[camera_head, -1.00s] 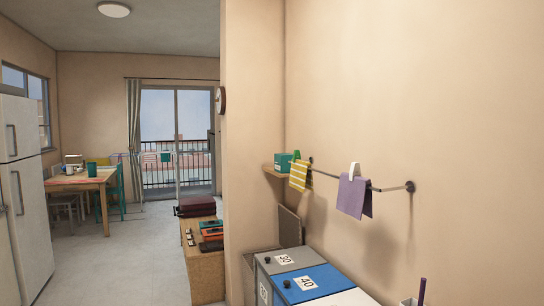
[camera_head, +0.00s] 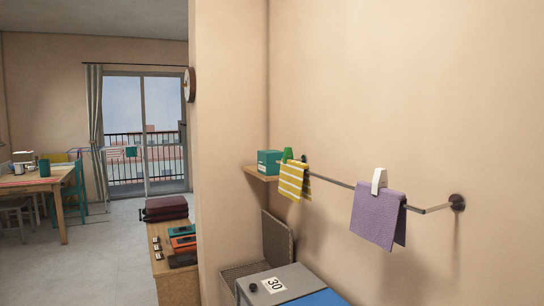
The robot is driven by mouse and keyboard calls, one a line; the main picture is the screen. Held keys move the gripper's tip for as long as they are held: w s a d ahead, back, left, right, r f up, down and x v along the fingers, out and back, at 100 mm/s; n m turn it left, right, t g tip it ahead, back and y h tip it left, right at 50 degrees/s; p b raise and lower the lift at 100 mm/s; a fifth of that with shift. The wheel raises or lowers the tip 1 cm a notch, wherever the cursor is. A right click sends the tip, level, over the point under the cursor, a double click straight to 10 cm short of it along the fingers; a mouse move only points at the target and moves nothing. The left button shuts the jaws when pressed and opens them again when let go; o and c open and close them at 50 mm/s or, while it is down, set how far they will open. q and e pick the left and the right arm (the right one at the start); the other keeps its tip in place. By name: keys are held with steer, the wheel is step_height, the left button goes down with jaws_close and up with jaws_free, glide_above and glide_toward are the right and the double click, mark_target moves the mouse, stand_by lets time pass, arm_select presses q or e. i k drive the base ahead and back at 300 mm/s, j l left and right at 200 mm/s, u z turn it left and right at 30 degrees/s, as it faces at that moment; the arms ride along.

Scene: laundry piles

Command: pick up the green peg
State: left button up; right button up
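The green peg (camera_head: 287,154) is clipped at the top of a yellow striped cloth (camera_head: 293,180) on the wall rail (camera_head: 332,179). It is small and far off in the head view, right of a teal box (camera_head: 269,162). A white peg (camera_head: 378,180) sits on a purple cloth (camera_head: 379,214) farther right on the same rail. Neither of my grippers shows in the view.
A small wooden shelf (camera_head: 258,173) holds the teal box. Below stand a grey-lidded bin marked 30 (camera_head: 294,279), a blue lid (camera_head: 322,298) and an open wicker basket (camera_head: 277,240). A wooden bench (camera_head: 178,282) with folded items is left of the wall corner.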

mark_target(288, 153)
steer(key=z, duration=0.5)
steer(key=i+j+z, duration=0.1)
steer(key=j+z, duration=0.3)
steer(key=i+j+z, duration=0.1)
steer(key=z, duration=0.25)
steer(key=j+z, duration=0.5)
steer(key=j, duration=0.35)
steer(key=j+z, duration=0.1)
steer(key=j, duration=0.35)
steer(key=k+j+z, duration=0.15)
steer(key=j, duration=0.25)
steer(key=j+z, duration=0.1)
steer(key=j, duration=0.35)
steer(key=k+j+z, duration=0.1)
steer(key=j, duration=0.35)
steer(key=k+j, duration=0.1)
steer(key=j, duration=0.2)
steer(key=k+j, duration=0.1)
steer(key=j, duration=0.2)
steer(key=k+j, duration=0.1)
steer(key=j, duration=0.2)
